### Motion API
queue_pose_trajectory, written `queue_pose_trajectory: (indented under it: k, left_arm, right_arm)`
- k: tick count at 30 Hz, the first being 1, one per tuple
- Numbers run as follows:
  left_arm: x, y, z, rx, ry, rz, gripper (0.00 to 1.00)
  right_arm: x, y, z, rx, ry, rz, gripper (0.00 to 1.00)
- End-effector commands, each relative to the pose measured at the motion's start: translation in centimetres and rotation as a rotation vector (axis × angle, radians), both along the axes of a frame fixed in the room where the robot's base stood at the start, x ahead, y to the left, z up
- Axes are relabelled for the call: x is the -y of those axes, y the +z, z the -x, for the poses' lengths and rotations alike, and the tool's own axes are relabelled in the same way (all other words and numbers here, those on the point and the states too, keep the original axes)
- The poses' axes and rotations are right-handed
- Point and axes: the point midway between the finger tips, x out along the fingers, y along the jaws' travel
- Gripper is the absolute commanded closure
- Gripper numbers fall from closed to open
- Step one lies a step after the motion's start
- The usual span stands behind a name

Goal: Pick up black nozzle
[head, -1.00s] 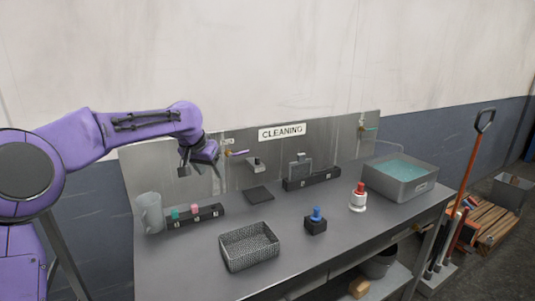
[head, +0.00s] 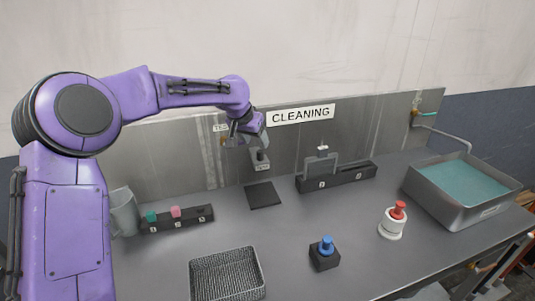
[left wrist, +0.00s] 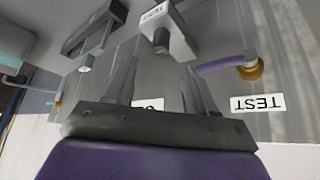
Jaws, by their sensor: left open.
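A small black nozzle (head: 261,156) sits in a grey bracket (head: 260,166) on the back metal panel. In the left wrist view the dark nozzle (left wrist: 160,42) stands out of the pale, labelled bracket (left wrist: 174,30). My left gripper (head: 246,141) is at the panel, just above and left of the nozzle in the head view. In the left wrist view its two fingers (left wrist: 160,68) are apart with nothing between them, and the nozzle lies just beyond the tips. My right gripper is not in view.
A purple hose (left wrist: 222,63) on a brass fitting lies close beside one finger. On the table are a black rack (head: 178,226), a mesh basket (head: 256,262), a dark pad (head: 263,195), a blue-topped block (head: 325,262), a red-topped white holder (head: 391,228) and a water tub (head: 432,204).

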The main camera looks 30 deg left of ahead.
Motion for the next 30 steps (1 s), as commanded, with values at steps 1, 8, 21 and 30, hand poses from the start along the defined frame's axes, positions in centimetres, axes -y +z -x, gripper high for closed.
queue_pose_trajectory:
  k: [1,8,21,30]
  left_arm:
    - [0.1,-0.7,-0.3,-0.01,-0.002,0.002,0.44]
    - [-0.1,-5.2,-4.1,-0.033,-0.003,0.0,0.44]
    - [-0.1,-6.8,-5.2,-0.036,-0.003,-0.001,0.87]
    - [-0.1,-6.9,-5.1,-0.039,-0.003,-0.001,1.0]
  right_arm:
    - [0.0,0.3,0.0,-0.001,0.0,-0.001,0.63]
    - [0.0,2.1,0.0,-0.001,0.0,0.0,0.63]
    - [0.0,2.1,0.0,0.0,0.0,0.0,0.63]
    - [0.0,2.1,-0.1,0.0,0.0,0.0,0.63]
